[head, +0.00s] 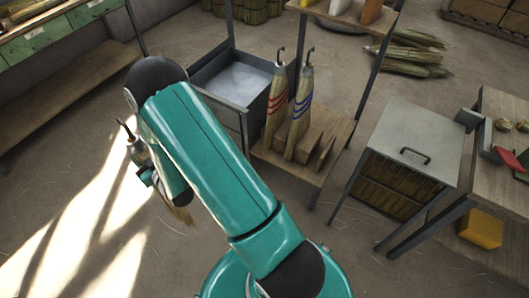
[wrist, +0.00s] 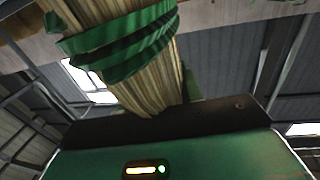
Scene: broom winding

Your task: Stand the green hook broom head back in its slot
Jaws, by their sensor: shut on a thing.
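The green hook broom head shows in the wrist view (wrist: 145,75) as pale straw bound with green bands. In the head view its dark hook and neck (head: 132,140) stick up at the left, beyond my arm. My gripper (head: 148,175) is shut on it and holds it out over the floor, well left of the rack. My arm hides most of the broom head there. Two other hook broom heads, one with red bands (head: 277,103) and one with blue bands (head: 301,112), stand side by side on the low wooden rack (head: 340,130). I cannot make out an empty slot clearly.
A grey metal bin (head: 235,80) stands left of the rack. A grey lidded box (head: 415,140) stands to its right, beside a wooden table (head: 500,170). Straw bundles (head: 410,55) lie on the floor behind. The sunlit floor at lower left is clear.

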